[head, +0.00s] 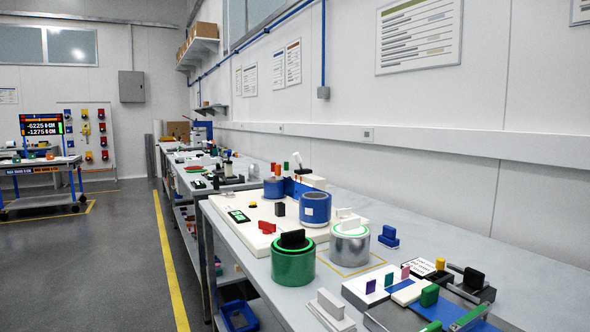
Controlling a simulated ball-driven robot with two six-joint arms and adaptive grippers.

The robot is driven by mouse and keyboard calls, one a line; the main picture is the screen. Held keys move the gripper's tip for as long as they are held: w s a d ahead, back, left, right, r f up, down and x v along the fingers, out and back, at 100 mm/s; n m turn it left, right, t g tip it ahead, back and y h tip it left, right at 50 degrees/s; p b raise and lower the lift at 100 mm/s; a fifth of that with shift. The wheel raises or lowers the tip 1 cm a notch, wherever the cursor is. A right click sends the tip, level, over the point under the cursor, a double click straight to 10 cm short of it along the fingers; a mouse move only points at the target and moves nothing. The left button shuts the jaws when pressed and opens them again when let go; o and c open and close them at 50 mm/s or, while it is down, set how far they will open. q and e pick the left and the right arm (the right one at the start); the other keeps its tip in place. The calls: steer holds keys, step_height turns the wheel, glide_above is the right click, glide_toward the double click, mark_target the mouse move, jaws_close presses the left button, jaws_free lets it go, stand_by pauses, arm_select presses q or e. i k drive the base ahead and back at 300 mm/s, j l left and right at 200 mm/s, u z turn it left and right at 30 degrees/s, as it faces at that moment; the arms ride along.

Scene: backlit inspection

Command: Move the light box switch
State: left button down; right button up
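No part of either gripper shows in the head view. I cannot tell for certain which thing is the light box or where its switch is. A flat white box (283,225) on the long bench (490,240) carries a small dark panel with green lit marks (238,216), a red block (267,227) and a black block (279,209). Closer by, at the lower right, a low white and blue unit (401,292) holds small purple, green and pink tabs.
A green cylinder (293,265) and a silver cylinder (349,247) stand on the bench, with blue cylinders behind. A blue block (388,237) lies to their right. A blue bin (240,316) sits below. The grey floor (110,250) at left is open.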

mark_target(297, 157)
steer(key=i+j+z, duration=0.1)
steer(key=z, duration=0.25)
steer(key=j+z, duration=0.1)
steer(key=z, duration=0.3)
steer(key=i+j+z, duration=0.1)
steer(key=z, duration=0.25)
steer(key=i+j+z, duration=0.1)
steer(key=j+z, duration=0.35)
steer(key=j, duration=0.7)
steer(key=j+z, duration=0.5)
steer(key=j, duration=0.6)
